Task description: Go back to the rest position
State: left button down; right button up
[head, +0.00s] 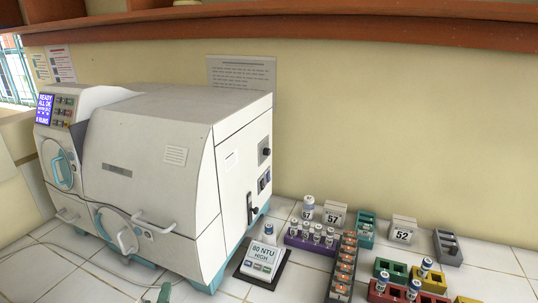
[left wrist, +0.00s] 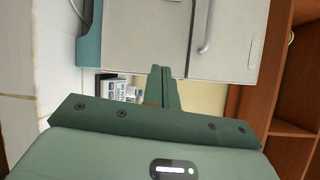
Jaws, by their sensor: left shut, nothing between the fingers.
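My left gripper (left wrist: 162,75) shows in the left wrist view with its green fingers pressed together and nothing between them. Only a small green part of it (head: 165,293) shows at the bottom edge of the head view, in front of the incubator. The white culture incubator (head: 150,150) stands at the left of the counter, with its round teal-rimmed doors closed. It also shows beyond the fingers in the left wrist view (left wrist: 150,35). My right gripper is in neither view.
A red-brown shelf (head: 400,28) runs above.

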pick_arm(q)
jog(key=s+a+f+n+g+y, duration=0.1)
jog(key=s+a+n+g, duration=0.2)
jog(key=s+n+g, duration=0.5)
jog(key=s+a+f+n+g+y, duration=0.1)
jog(key=s+a+n+g+y, duration=0.2)
jog(key=s, duration=0.9)
jog(key=s+d+f+g+h+b, duration=0.1)
jog(key=s+d+f+h+b, duration=0.1)
jog(key=f, duration=1.3)
jog(key=s+d+f+g+h+b, duration=0.1)
jog(key=s+d+f+h, duration=0.1)
jog(key=f, duration=1.3)
jog(key=s+f+n+g+h+b, duration=0.2)
jog(key=s+f+n+g+b, duration=0.1)
jog(key=s+f, duration=1.5)
jog(key=shift+s+f+n, duration=0.4)
jog(key=shift+s, duration=0.6)
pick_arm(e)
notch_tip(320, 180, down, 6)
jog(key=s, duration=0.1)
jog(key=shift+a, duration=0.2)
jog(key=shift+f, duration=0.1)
